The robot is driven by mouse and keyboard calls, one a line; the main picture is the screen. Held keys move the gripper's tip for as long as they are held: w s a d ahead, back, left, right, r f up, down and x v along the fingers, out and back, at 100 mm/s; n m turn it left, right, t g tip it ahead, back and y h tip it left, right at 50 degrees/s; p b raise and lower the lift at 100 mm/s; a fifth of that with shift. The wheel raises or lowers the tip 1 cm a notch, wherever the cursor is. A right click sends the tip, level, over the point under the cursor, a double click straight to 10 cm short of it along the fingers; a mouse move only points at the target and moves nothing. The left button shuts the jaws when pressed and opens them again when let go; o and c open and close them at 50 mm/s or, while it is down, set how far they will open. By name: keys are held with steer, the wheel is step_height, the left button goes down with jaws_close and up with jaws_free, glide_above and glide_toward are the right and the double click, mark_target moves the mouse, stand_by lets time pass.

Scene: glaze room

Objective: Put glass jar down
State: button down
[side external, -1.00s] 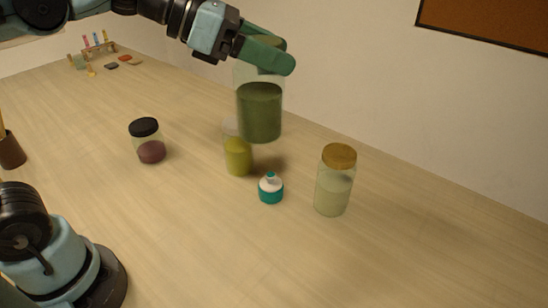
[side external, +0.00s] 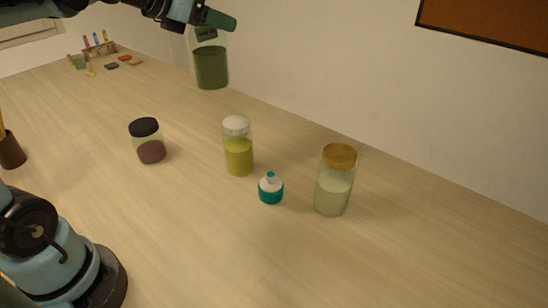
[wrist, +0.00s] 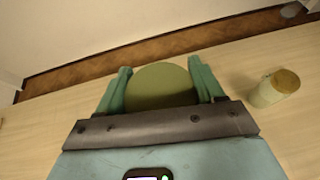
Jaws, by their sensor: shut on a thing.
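My gripper (side external: 213,20) is shut on a glass jar (side external: 211,68) with dark green contents. In the side external view the jar hangs upright toward the back of the table, and it looks clear of the tabletop. In the wrist view the green fingers (wrist: 158,88) stand on both sides of the jar's round olive-green top (wrist: 160,86). The rest of the jar is hidden below its top in that view.
On the table (side external: 190,235) stand a black-lidded jar (side external: 150,150), a white-lidded yellow-green jar (side external: 238,157), a small teal-and-white bottle (side external: 271,189) and a gold-lidded jar (side external: 332,192). A rack (side external: 98,49) with small items is at the far left.

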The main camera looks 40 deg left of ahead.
steer(key=a+n+y, duration=0.2)
steer(key=a+y, duration=0.1)
steer(key=a, duration=0.5)
step_height(320, 180, down, 21)
stand_by(1.4)
steer(key=shift+c, duration=0.7)
jaws_free()
steer(key=shift+f, duration=0.1)
